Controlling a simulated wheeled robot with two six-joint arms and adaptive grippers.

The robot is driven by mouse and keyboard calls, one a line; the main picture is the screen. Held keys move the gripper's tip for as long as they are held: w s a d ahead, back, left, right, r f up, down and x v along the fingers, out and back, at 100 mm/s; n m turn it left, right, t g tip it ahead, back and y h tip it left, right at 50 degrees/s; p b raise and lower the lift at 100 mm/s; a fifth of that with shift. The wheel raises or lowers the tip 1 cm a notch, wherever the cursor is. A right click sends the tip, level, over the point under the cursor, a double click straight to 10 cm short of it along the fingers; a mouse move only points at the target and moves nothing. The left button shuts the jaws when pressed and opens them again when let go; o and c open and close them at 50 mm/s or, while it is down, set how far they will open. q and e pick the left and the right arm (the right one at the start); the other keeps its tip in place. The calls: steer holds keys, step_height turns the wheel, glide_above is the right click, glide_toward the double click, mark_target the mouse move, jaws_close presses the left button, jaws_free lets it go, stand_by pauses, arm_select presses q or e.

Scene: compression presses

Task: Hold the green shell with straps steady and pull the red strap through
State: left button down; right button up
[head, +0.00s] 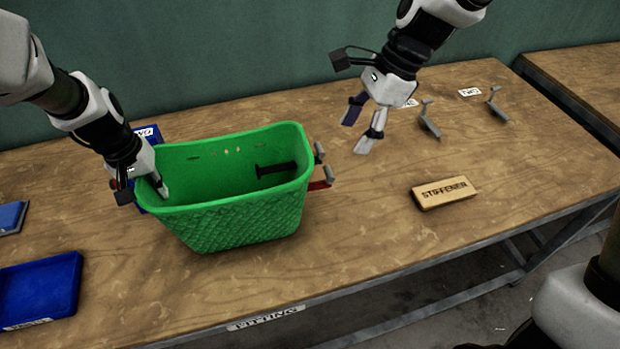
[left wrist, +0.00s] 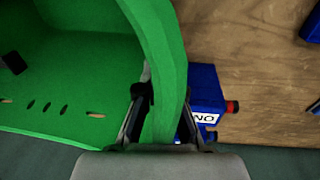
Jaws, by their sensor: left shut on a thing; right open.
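The green shell (head: 243,219) is an open basket standing upright on the wooden table, left of centre in the head view. My left gripper (head: 158,188) is shut on its left rim; the left wrist view shows the rim (left wrist: 165,70) between the fingers. A red strap (head: 320,185) shows low at the shell's right side, below grey metal end pieces (head: 319,153). A black piece (head: 276,170) sits on the inner wall. My right gripper (head: 364,126) is open and empty above the table, right of the shell and apart from it.
A wooden block marked STIFFENER (head: 445,193) lies right of the shell. Grey hook-like metal parts (head: 429,120) stand by labels at the back right. Blue trays (head: 42,288) are at the left. A blue box (left wrist: 207,92) is behind the gripped rim. Table between shell and block is clear.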

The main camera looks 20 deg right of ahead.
mark_target(331, 176)
steer(key=x, duration=1.2)
steer(key=shift+d+f, duration=0.2)
steer(key=shift+f, duration=0.05)
